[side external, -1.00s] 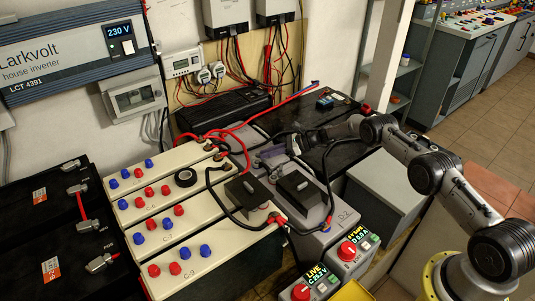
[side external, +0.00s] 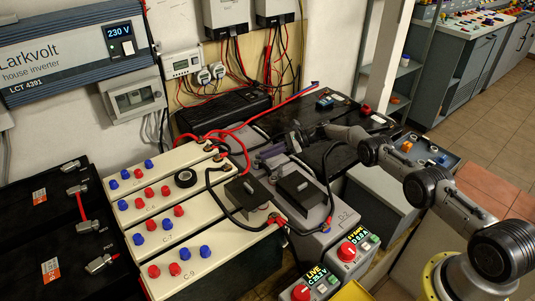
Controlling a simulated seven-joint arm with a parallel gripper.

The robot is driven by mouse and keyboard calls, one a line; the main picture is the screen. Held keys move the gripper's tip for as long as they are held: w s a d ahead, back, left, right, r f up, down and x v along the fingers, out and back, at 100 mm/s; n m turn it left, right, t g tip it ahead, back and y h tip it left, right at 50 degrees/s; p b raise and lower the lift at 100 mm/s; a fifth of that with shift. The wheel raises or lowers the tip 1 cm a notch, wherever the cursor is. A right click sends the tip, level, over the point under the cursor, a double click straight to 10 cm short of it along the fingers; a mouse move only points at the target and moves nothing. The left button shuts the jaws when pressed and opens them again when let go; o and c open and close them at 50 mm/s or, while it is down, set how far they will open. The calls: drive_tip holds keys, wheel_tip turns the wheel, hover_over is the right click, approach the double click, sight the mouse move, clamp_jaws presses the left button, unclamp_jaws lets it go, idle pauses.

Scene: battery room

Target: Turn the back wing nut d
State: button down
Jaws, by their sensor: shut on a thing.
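My gripper (side external: 288,146) is at the end of the arm reaching in from the right, over the back part of the grey batteries, beside the black battery. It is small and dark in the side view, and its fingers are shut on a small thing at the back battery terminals. The back wing nut d is hidden at the fingers, so its turn angle cannot be read. The grey battery (side external: 315,243) marked D-2 stands in front, with black box-shaped parts (side external: 300,186) on top.
Cream batteries (side external: 190,232) with red and blue caps stand to the left. A black battery (side external: 345,112) is behind the wrist. Red and black cables loop close to the gripper. Red-knobbed boxes (side external: 348,250) stand in front.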

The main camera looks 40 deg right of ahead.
drive_tip(key=c, duration=0.9)
unclamp_jaws()
drive_tip(key=v, duration=1.4)
drive_tip(key=shift+w, duration=0.1)
